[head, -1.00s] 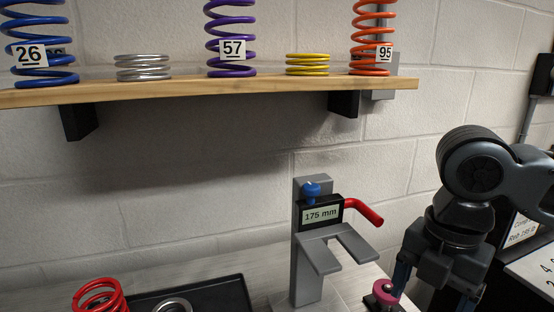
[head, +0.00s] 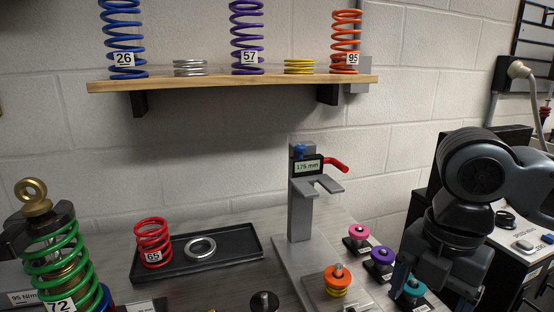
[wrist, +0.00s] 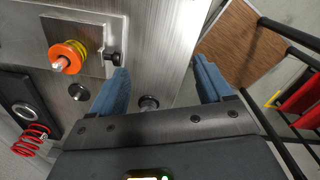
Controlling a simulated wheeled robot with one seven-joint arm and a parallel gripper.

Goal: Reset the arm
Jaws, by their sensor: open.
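My gripper (wrist: 160,66) is open in the wrist view, its two blue fingers spread apart with nothing between them. Its fingers hang over the grey bench top (wrist: 160,35), and a small dark knob shows below and between them. In the head view my gripper (head: 436,284) is at the lower right, pointing down, partly cut off by the frame. My arm is folded above it.
A grey stand (head: 302,210) with a red lever and 175 mm display is left of my arm. A black tray (head: 225,262) holds a red spring (head: 153,242) and a ring. A green-spring shock (head: 60,255) stands far left. A wooden shelf (head: 230,82) carries several springs.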

